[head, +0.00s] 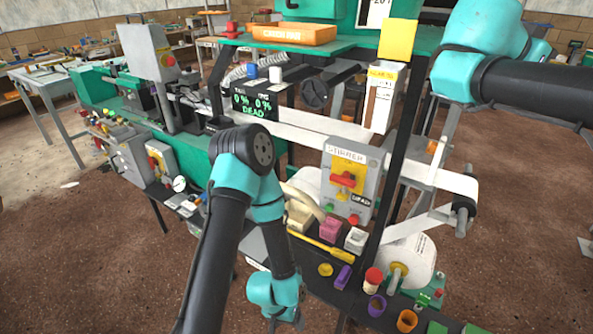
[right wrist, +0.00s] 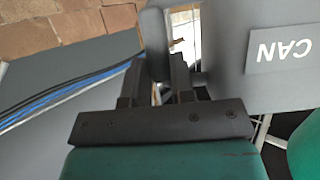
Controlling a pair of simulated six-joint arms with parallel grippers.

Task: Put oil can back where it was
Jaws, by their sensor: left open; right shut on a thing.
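In the head view neither the can nor the right gripper shows; only the right arm is seen at the upper right. My left gripper (head: 287,318) is open at the bottom of the head view, beside the bench's front edge, apart from the parts there.
A STIRRER box (head: 343,182) stands mid-bench. An orange tray (head: 290,34) sits on the green upper shelf. A paper roll (head: 408,262) is at the right. Small cups, including a purple one (head: 377,306) and an orange one (head: 407,320), line the front.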

